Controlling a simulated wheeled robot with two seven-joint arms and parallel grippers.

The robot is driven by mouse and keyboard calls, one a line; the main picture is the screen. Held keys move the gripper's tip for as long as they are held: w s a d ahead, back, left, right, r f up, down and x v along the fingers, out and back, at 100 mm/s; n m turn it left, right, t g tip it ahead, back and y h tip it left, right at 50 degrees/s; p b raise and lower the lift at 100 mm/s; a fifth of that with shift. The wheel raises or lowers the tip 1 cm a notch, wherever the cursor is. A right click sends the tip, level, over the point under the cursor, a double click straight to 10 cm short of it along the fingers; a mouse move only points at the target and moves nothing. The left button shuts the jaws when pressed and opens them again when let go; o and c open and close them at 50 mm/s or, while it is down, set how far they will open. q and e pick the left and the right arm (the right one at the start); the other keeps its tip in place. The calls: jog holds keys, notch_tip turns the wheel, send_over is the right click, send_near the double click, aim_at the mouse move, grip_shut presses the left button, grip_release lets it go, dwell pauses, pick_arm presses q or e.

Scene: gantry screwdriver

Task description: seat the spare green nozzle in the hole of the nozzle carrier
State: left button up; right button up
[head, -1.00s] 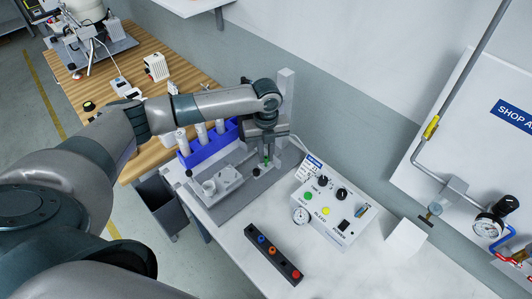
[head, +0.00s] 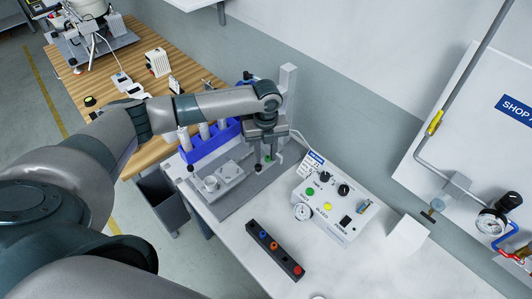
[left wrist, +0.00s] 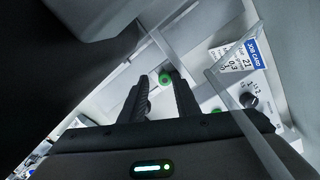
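My left gripper (head: 266,159) is over the grey plate at the back of the white table. Its two fingers stand apart. The green nozzle (left wrist: 165,79) shows between the fingertips in the left wrist view, nearer the right finger, with a clear gap to the left one. In the head view the green nozzle (head: 268,157) is a small green spot beside the fingers. The nozzle carrier and its hole are not clearly made out; the gripper hides that area, so I cannot tell how deep the nozzle sits. My right gripper is not in view.
A grey fixture block (head: 226,173) and a blue rack (head: 207,147) with white tubes stand to the left. A white control box (head: 330,205) is to the right. A black strip (head: 273,249) with coloured pieces lies in front. The table's right front is mostly clear.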

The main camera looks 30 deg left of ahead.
aim_at(267, 158)
pick_arm(q)
jog(key=shift+w+d+r, duration=0.2)
jog(key=shift+w+d, duration=0.1)
jog(key=shift+d, duration=0.1)
jog(key=shift+r, duration=0.1)
jog(key=shift+w+r, duration=0.2)
jog(key=shift+r, duration=0.2)
notch_tip(267, 158, up, 16)
jog(key=b, duration=0.4)
jog(key=shift+s+a+b, duration=0.25)
jog(key=shift+s+b, duration=0.1)
jog(key=shift+s, duration=0.05)
jog(key=shift+s+f, duration=0.1)
jog(key=shift+s, duration=0.05)
dwell(0.5)
